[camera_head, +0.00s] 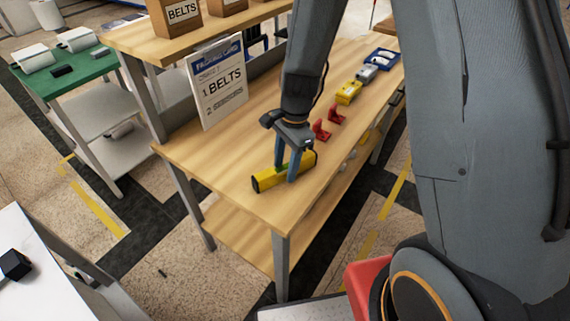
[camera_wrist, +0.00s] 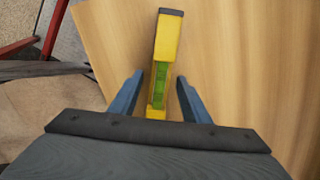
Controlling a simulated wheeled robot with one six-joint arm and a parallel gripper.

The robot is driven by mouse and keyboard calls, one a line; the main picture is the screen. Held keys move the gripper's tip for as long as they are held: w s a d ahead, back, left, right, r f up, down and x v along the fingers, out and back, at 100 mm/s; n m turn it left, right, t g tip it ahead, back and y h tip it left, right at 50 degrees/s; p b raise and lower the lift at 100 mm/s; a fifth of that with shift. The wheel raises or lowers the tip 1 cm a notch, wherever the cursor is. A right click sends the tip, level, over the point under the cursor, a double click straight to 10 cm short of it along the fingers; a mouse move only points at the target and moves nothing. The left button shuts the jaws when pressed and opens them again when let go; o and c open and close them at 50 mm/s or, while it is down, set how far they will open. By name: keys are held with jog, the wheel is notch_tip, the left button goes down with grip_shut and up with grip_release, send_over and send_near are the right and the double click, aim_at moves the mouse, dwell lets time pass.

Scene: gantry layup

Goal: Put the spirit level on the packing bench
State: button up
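The spirit level is a yellow bar with dark ends (camera_head: 268,180) and lies on the wooden bench top (camera_head: 220,165) near its front corner. In the wrist view the level (camera_wrist: 167,40) runs lengthwise between my fingers, its green vial showing. My gripper (camera_head: 285,165) points down over the level with one finger on each side. In the wrist view my gripper (camera_wrist: 160,82) is open, with small gaps between the fingers and the level.
Red brackets (camera_head: 321,130), a yellow device (camera_head: 348,93), a grey device (camera_head: 366,74) and a blue item (camera_head: 384,57) line the bench farther back. A green-topped table (camera_head: 85,75) and a white table (camera_head: 45,275) are at left.

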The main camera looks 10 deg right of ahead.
notch_tip(320, 180, up, 12)
jog(key=d+b, duration=0.2)
jog(key=s+d+f+n+t+h, duration=0.1)
jog(key=s+d+n, duration=0.6)
jog(key=s+n, duration=0.4)
jog(key=shift+d+n+t+h, duration=0.3)
jog(key=shift+d+n+t, duration=0.1)
jog(key=shift+n, duration=0.8)
